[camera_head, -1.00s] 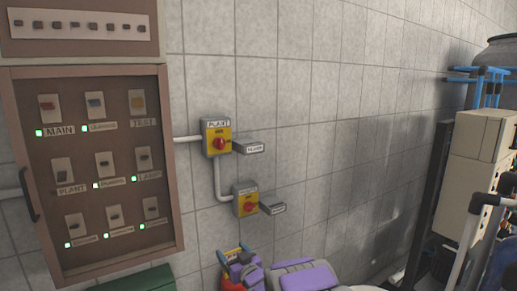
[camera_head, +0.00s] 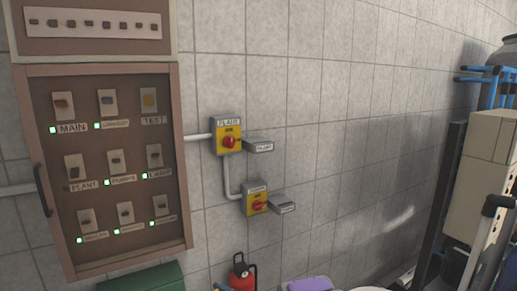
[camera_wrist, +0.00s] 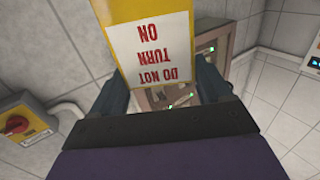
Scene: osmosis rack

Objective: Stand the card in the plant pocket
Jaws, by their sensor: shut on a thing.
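The card (camera_wrist: 150,45) is yellow with a white panel reading "DO NOT TURN ON" in red, upside down in the wrist view. My gripper (camera_wrist: 163,82) is shut on the card, one dark finger on each side; the card's far end is cut off by the frame. The plant pocket (camera_head: 260,147) is a small grey holder with a PLANT label on the wall, right of the yellow plant switch (camera_head: 229,136) with a red knob. In the head view only a purple part of my arm shows at the bottom edge, well below the pocket; card-to-pocket distance cannot be judged.
A second yellow switch (camera_head: 256,199) and grey pocket (camera_head: 285,208) sit just below. A brown breaker panel (camera_head: 120,180) is at left. A red item (camera_head: 241,273) with black handles and a green box (camera_head: 142,279) are low down. Tall equipment (camera_head: 480,190) stands at right.

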